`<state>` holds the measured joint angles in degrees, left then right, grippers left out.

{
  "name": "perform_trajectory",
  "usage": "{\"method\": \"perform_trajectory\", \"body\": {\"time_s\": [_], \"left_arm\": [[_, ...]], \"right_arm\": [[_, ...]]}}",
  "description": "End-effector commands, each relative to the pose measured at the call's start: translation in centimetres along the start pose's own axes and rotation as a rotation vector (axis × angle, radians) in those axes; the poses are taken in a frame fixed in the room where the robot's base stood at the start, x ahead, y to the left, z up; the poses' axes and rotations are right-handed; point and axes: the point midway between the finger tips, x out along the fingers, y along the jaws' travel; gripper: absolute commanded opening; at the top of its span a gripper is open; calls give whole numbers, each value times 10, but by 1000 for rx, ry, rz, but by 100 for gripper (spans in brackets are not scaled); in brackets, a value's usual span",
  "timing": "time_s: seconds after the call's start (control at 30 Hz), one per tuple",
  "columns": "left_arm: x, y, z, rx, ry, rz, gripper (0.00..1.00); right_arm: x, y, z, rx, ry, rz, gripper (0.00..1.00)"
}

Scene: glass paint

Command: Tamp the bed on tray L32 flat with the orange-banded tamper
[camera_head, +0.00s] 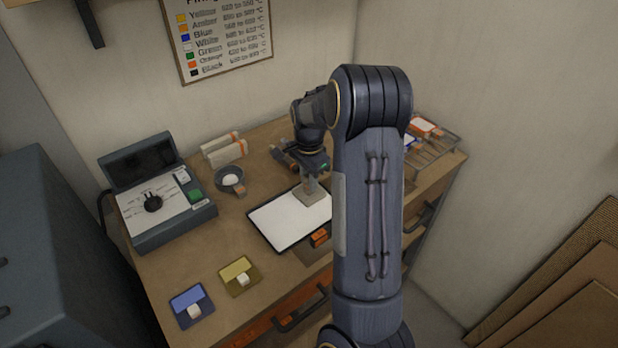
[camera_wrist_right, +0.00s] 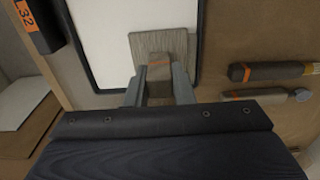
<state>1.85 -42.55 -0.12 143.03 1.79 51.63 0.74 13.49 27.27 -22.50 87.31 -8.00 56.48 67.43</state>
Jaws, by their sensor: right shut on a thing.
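Tray L32 (camera_head: 268,236) lies on the bench with a flat-looking white bed (camera_head: 288,219) inside its dark rim. Its orange label (camera_wrist_right: 27,15), reading 32, shows in the right wrist view. My right gripper (camera_wrist_right: 160,82) is shut on the handle of the orange-banded tamper (camera_wrist_right: 165,46), whose orange band shows between the fingers. The tamper's grey square foot (camera_head: 311,194) is over the right part of the white bed; I cannot tell whether it touches. My left gripper is not in view.
A control box (camera_head: 160,205) stands at the left. A small bowl (camera_head: 229,179) is behind the tray. Blue (camera_head: 190,300) and yellow (camera_head: 239,272) swatches lie at the front. A wire rack (camera_head: 437,143) stands at the back right.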

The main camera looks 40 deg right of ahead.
Motion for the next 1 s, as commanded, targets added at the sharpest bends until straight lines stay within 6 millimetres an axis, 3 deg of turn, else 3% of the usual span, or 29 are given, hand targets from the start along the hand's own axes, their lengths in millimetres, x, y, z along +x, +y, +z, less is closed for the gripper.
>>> {"method": "perform_trajectory", "body": {"time_s": [1.0], "left_arm": [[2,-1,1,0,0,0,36]], "right_arm": [[5,0,0,0,1,-1,3]]}}
